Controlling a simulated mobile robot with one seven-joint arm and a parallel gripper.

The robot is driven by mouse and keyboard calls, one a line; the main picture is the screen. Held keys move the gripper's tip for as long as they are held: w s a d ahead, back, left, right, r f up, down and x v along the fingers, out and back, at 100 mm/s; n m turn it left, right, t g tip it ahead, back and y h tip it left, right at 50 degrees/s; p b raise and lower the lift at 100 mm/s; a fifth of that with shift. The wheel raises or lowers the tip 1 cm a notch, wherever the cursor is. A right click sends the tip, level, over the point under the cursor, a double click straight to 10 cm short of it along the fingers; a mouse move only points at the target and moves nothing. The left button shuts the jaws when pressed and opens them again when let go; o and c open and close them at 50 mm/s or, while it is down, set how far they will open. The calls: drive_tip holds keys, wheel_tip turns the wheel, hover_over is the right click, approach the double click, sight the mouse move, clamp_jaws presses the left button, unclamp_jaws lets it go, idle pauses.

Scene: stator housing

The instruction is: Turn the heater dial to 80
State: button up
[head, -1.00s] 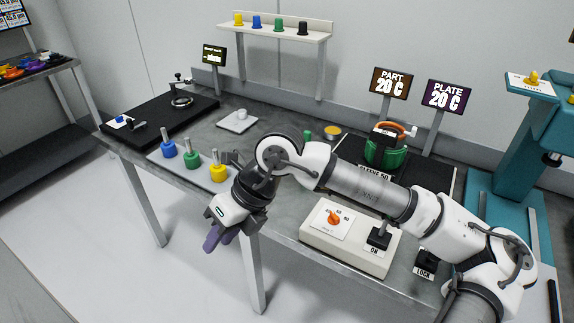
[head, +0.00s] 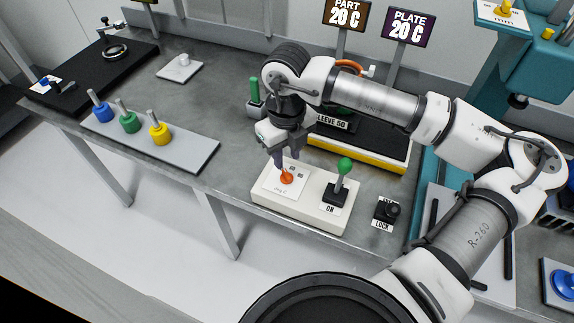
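The heater dial (head: 287,177) is an orange knob on a white labelled plate at the left of a cream control box (head: 318,222). The numbers around the dial are too small and partly covered to read. Whether the fingers touch or grip the knob cannot be made out. A lever with a green ball (head: 345,166) stands on the right of the same box, beside an ON label. The displays for part (head: 345,15) and plate (head: 409,26) both read 20 C.
A black LOCK switch (head: 386,210) sits right of the box. The heater plate with a yellow front edge (head: 358,158) lies behind it, partly hidden by my arm. A tray with blue, green and yellow pegs (head: 192,155) is at the left.

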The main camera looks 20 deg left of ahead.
sight(287, 173)
drive_tip(key=shift+f+b, duration=0.5)
drive_tip(key=shift+f, duration=2.2)
drive_tip(key=shift+f+b, duration=0.2)
drive_tip(key=shift+b, duration=0.45)
